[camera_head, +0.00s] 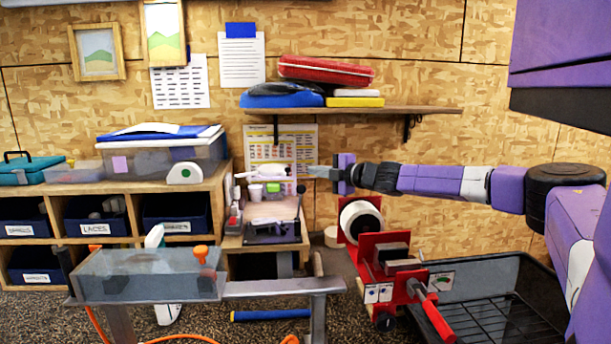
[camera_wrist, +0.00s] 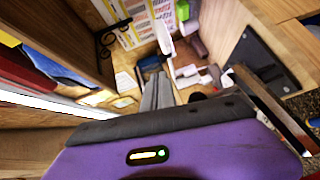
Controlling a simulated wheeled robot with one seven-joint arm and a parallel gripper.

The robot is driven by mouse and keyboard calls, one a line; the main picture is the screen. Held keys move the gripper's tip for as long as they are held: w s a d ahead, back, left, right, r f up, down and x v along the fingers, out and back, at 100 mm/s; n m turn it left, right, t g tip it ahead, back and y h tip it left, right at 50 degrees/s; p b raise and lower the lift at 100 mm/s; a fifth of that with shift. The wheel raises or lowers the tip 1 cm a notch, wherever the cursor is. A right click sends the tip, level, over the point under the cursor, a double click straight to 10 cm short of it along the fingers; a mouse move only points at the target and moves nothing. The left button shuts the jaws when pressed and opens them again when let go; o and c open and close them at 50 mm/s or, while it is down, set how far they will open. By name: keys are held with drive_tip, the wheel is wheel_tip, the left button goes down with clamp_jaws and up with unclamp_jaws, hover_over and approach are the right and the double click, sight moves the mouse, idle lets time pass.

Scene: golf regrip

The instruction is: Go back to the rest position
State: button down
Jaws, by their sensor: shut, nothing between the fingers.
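My purple arm reaches in from the right in the head view, stretched out nearly level toward the left. My gripper (camera_head: 322,172) is at its end, in front of the wood-panelled wall and below the shelf. It is shut and holds nothing. In the wrist view my gripper's grey finger (camera_wrist: 158,92) points away over the small cluttered bench, with the purple gripper body across the bottom.
A wooden shelf (camera_head: 420,109) with a red case (camera_head: 325,70) is above my gripper. A red machine with a white roll (camera_head: 361,222) stands just below my arm. A black tray (camera_head: 490,290), a clear tank (camera_head: 150,275) and a small bench (camera_head: 285,210) are lower.

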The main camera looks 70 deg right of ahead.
drive_tip(key=shift+s+a+r+b, duration=0.1)
drive_tip(key=shift+s+r+b, duration=0.1)
drive_tip(key=shift+s, duration=0.85)
drive_tip(key=shift+s+a+r+b, duration=0.1)
drive_tip(key=shift+s+b, duration=0.1)
drive_tip(key=shift+s, duration=0.85)
